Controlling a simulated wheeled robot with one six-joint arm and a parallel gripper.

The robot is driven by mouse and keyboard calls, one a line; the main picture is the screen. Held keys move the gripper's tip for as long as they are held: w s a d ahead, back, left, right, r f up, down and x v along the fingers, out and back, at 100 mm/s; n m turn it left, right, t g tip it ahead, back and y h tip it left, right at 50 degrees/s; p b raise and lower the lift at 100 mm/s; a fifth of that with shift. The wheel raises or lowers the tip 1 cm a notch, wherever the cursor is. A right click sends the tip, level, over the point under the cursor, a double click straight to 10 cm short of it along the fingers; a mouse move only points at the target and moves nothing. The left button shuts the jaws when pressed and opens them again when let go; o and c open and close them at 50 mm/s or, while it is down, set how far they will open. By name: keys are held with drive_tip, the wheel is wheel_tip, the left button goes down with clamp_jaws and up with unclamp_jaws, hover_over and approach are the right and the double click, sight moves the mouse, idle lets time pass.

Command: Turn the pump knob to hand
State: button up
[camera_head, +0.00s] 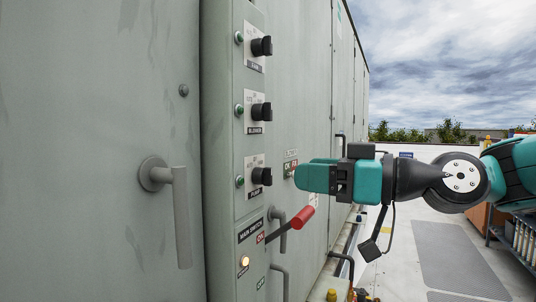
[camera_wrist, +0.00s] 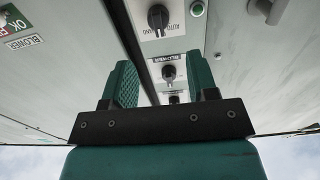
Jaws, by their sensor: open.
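The pump knob (camera_head: 262,176) is a black rotary knob on a white plate, the lowest of three in a column on the grey cabinet's control strip. In the wrist view the nearest knob (camera_wrist: 158,17) sits at the top, beside the words AUTO and HAND. I cannot tell surely which way it points. My gripper (camera_head: 300,176) is level with the pump knob, to its right, with a small gap between them in the head view. In the wrist view its teal fingers (camera_wrist: 162,78) stand apart with nothing held between them.
A red-gripped main switch lever (camera_head: 303,217) juts out just below my gripper. A door handle (camera_head: 181,215) is at left. Open roof floor (camera_head: 450,255) lies at right.

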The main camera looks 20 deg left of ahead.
sight(271, 170)
drive_tip(key=a+p, duration=0.1)
drive_tip(key=a, duration=0.3)
drive_tip(key=a+p, duration=0.1)
drive_tip(key=a, duration=0.1)
drive_tip(key=shift+w+a+r+p, duration=0.15)
drive_tip(key=shift+w+a+p, duration=0.1)
drive_tip(key=shift+a+p, duration=0.1)
drive_tip(key=shift+a+f, duration=0.2)
drive_tip(key=shift+a, duration=0.4)
drive_tip(key=c, duration=0.9)
